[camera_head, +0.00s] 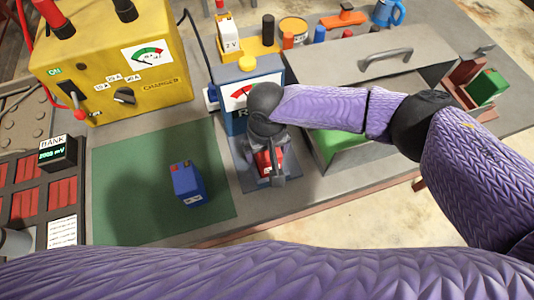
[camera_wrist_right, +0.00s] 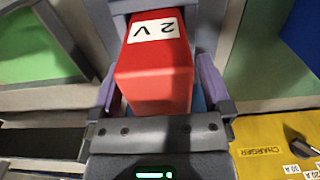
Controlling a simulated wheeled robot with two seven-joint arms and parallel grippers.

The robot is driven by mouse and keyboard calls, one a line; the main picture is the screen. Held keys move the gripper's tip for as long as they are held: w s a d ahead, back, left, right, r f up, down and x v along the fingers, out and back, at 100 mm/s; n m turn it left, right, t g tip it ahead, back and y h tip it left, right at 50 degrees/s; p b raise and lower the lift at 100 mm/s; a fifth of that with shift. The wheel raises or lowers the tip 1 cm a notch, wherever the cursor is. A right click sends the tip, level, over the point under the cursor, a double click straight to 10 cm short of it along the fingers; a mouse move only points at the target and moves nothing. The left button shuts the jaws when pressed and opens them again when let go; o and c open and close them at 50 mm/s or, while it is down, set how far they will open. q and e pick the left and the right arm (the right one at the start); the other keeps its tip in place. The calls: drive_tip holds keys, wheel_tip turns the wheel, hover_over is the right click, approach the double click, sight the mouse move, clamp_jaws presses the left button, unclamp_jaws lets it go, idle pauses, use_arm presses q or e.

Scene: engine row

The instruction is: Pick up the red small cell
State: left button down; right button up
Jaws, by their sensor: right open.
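The red small cell (camera_wrist_right: 155,70) has a white label reading "2 V" and fills the middle of the right wrist view. In the head view the red cell (camera_head: 265,163) stands on the low plate in front of the blue meter device (camera_head: 238,82), partly hidden by my gripper. My right gripper (camera_head: 272,160) is over the cell. Its open fingers (camera_wrist_right: 162,88) lie one on each side of the cell, with a small gap visible at the right. My left gripper is not in view.
A blue battery (camera_head: 187,184) stands on the green mat (camera_head: 120,212), left of my right gripper. A yellow charger (camera_head: 110,65) is behind the mat. A grey case with a handle (camera_head: 375,60) is to the right. A bank of red cells (camera_head: 25,205) is at the left.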

drive_tip(key=c, duration=1.3)
clamp_jaws()
